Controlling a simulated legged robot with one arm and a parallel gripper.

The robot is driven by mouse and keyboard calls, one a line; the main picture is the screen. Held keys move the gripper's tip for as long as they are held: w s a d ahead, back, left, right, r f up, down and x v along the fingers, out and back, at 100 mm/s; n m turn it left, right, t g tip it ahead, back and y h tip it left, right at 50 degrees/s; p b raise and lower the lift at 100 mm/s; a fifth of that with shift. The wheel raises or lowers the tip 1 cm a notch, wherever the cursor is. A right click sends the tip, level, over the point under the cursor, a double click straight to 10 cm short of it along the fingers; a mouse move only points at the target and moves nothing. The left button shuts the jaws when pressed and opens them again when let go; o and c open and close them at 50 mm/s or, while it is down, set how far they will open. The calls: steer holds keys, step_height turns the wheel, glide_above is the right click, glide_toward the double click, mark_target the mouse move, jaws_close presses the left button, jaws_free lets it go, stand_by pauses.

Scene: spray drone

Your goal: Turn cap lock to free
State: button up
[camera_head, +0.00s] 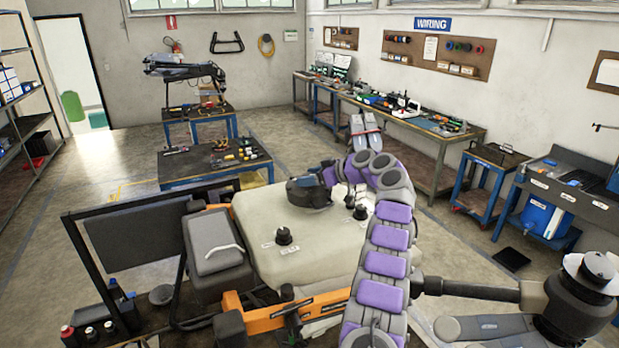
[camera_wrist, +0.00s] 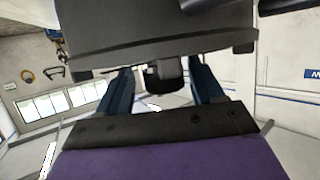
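A large round black cap (camera_head: 306,193) sits on top of the pale cream tank (camera_head: 300,255) in the head view. The same dark grey cap fills the top of the wrist view (camera_wrist: 165,35). A small black tab (camera_wrist: 165,76) sticks out from the cap's edge and lies between my two blue fingers. My gripper (camera_wrist: 162,80) has its fingers apart, with a gap showing on each side of the tab. Whether a finger touches the tab is unclear.
Smaller black knobs (camera_head: 283,236) stand on the tank top. A grey box (camera_head: 214,240) and a black frame (camera_head: 130,215) are at its left. An orange bar (camera_head: 270,318) runs in front. A tool table (camera_head: 215,160) stands behind; a long workbench (camera_head: 410,120) lines the right wall.

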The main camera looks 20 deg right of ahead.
steer(key=b+v, duration=0.2)
steer(key=v, duration=1.5)
steer(key=shift+d, duration=0.25)
steer(key=shift+r, duration=0.1)
